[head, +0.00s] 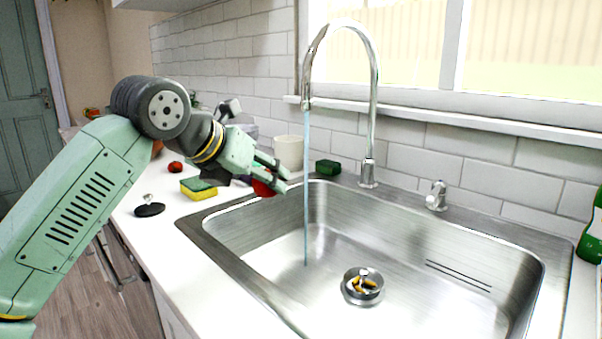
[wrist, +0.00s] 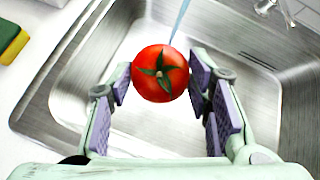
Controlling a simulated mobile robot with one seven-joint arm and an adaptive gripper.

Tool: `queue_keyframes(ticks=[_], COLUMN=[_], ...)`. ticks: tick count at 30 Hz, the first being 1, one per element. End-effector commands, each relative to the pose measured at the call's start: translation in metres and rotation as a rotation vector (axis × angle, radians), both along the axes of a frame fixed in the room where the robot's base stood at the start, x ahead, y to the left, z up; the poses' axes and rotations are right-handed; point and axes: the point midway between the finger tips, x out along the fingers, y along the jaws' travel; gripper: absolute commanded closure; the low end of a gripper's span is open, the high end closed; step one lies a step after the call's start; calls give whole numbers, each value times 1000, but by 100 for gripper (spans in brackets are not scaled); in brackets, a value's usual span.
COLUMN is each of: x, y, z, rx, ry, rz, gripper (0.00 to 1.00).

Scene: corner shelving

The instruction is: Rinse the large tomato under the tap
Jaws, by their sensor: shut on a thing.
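My gripper (head: 282,179) is shut on a large red tomato (wrist: 160,74) with a green stem. In the head view the tomato (head: 263,184) is partly hidden by the fingers, over the left edge of the sink (head: 240,272). The tap (head: 372,90) is a tall curved chrome spout, and a thin blue stream of water (head: 306,190) falls from it into the basin. In the head view the stream is just right of my fingertips. In the wrist view the stream (wrist: 181,20) shows beyond the tomato's upper right; I cannot tell whether it touches the tomato.
A yellow and green sponge (head: 198,188), a black stopper (head: 149,207) and a smaller red item (head: 175,167) lie on the left counter. A white cup (head: 289,152) and a dark green sponge (head: 328,168) stand behind the sink. The drain (head: 362,286) holds something yellow. A green bottle (head: 592,232) stands at right.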

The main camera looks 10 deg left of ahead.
Motion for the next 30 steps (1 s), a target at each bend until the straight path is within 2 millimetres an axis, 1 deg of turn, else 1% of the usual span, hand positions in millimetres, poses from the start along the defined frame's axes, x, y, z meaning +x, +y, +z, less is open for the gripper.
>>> queue_keyframes(ticks=[3,15,19,30], x=[-8,-34,-37,-37], y=[5,22,23,23], z=[10,34,35,35], rx=[-1,-1,0,0], ry=[-3,-2,0,-1], rz=[2,2,0,0], gripper=[83,83,83,83])
